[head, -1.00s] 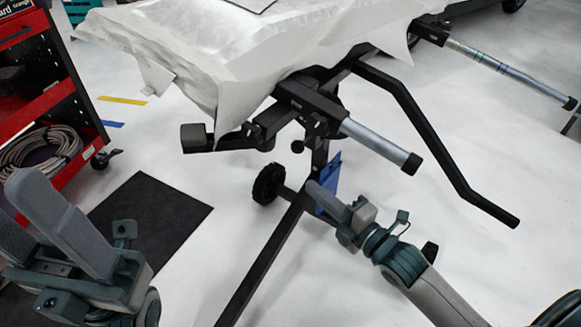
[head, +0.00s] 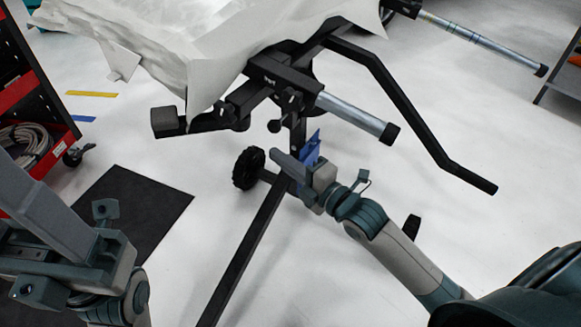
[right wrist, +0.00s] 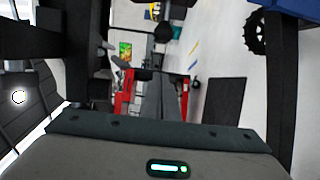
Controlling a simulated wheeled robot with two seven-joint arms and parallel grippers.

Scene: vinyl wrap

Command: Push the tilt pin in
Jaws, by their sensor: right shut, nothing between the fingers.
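A black stand (head: 262,95) carries a draped white panel (head: 190,45). A small dark round knob (head: 275,126) sticks out under its pivot, and a similar one (head: 291,98) sits just above; I cannot tell which is the tilt pin or how far in it is. My right gripper (head: 275,155) is shut and empty, its tip just below the lower knob, apparently apart from it. Its grey fingers show in the right wrist view (right wrist: 163,95). My left gripper (head: 35,205) is at the left edge, partly cut off, away from the stand.
A silver tube (head: 350,112) with a black cap and a bent black bar (head: 405,110) project right from the stand. A blue part (head: 311,147) and a wheel (head: 248,168) are close to my right gripper.

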